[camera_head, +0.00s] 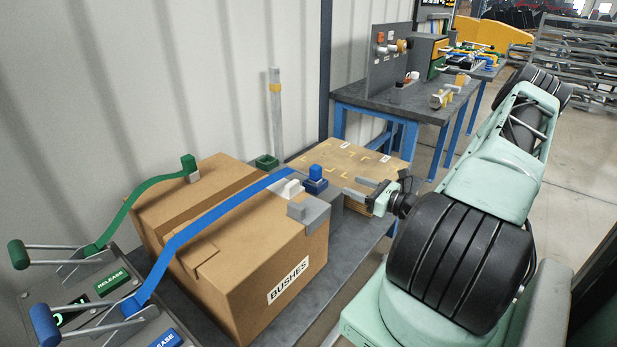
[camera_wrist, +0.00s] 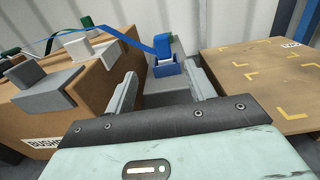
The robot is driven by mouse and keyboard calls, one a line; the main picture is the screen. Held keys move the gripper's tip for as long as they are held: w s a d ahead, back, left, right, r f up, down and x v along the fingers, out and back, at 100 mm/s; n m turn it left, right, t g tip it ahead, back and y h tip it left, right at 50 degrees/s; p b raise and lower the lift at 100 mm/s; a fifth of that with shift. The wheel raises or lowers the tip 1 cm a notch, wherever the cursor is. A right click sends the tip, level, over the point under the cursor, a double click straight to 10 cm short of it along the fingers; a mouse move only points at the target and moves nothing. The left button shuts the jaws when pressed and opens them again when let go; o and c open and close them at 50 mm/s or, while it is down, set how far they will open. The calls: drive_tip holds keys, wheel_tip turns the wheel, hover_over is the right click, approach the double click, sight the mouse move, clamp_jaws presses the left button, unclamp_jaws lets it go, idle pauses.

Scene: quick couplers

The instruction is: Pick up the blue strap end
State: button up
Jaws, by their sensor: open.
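The blue strap end (camera_head: 316,171) is a small upright blue block at the far end of the blue strap (camera_head: 215,215), which runs over the cardboard box from the blue-handled lever. The block sits in or on a blue holder (camera_head: 315,186) just beyond the box; it also shows in the wrist view (camera_wrist: 162,44), with the holder (camera_wrist: 166,67) under it. My gripper (camera_head: 354,187) is open and empty, to the right of the strap end. In the wrist view my two fingers (camera_wrist: 161,84) point towards the blue holder, with the block ahead between them, apart from both.
The cardboard box (camera_head: 270,251) marked BUSHES has grey corner protectors (camera_head: 311,213) near the strap end. A green strap (camera_head: 135,200) ends at a green block (camera_head: 188,162) on the box. A green holder (camera_head: 267,161), a post (camera_head: 275,110) and a flat wooden crate (camera_head: 352,160) stand close by.

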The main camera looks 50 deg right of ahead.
sight(311, 168)
drive_tip(key=shift+h, duration=0.3)
drive_tip(key=w, duration=1.2)
drive_tip(key=shift+a+f+p, duration=0.1)
drive_tip(key=shift+a+p, duration=0.15)
drive_tip(key=shift+p, duration=0.05)
drive_tip(key=w, duration=0.5)
drive_tip(key=shift+a+f, duration=0.1)
drive_tip(key=shift+a, duration=0.25)
drive_tip(key=c, duration=1.1)
